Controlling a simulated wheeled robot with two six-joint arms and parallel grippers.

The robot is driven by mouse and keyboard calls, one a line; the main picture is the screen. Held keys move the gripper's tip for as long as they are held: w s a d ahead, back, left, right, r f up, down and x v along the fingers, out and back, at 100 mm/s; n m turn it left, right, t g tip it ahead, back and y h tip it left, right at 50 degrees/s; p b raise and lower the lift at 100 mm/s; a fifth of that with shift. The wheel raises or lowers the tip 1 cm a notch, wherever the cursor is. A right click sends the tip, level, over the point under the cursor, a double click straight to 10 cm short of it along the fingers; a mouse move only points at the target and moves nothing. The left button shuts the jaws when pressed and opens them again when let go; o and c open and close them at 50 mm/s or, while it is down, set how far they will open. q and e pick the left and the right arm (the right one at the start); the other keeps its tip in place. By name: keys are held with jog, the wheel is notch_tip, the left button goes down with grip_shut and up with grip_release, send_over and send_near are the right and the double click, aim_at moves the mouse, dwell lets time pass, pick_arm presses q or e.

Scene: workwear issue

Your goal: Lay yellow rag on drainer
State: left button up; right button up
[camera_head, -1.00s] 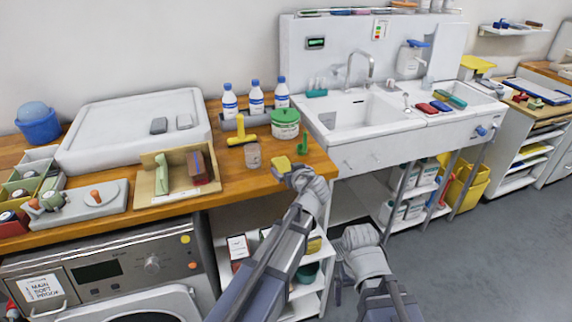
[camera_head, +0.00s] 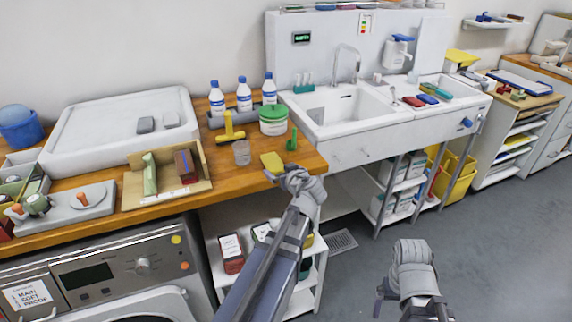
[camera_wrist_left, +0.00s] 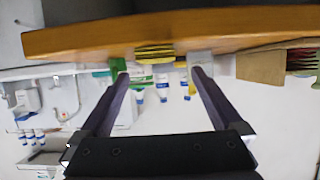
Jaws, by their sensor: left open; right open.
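A yellow rag (camera_head: 272,162), a small folded block, lies near the front right corner of the wooden counter. It also shows in the left wrist view (camera_wrist_left: 154,53), beyond and between the fingers. My left gripper (camera_head: 284,177) is open at the counter edge, just in front of the rag; the head view does not show clearly whether they touch. The drainer seems to be the white surface (camera_head: 408,105) right of the sink basin, with red, blue and green folded pieces (camera_head: 428,98) on it. My right gripper (camera_head: 398,292) is open and empty, low over the floor.
A green peg-like item (camera_head: 292,139), a clear cup (camera_head: 242,152), a green-lidded tub (camera_head: 273,121) and a yellow tool (camera_head: 229,128) stand near the rag. The sink basin (camera_head: 345,110) lies between the counter and the drainer. Floor at the right is free.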

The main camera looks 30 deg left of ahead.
aim_at(274, 162)
pick_arm(q)
jog(key=shift+b+x, duration=0.45)
jog(key=shift+x, duration=0.6)
jog(key=shift+w+r+b+x, duration=0.15)
jog(key=shift+b+x, duration=0.25)
jog(key=shift+x, duration=1.1)
jog(key=shift+w+r+b+x, duration=0.1)
jog(key=shift+b+x, duration=0.25)
jog(key=shift+x, duration=1.1)
jog(key=shift+d, duration=0.15)
jog(key=shift+s+r, duration=0.1)
jog(key=shift+c, duration=0.2)
jog(key=c, duration=1.4)
notch_tip(274, 162, up, 10)
jog(key=p, duration=1)
jog(key=shift+c, duration=0.2)
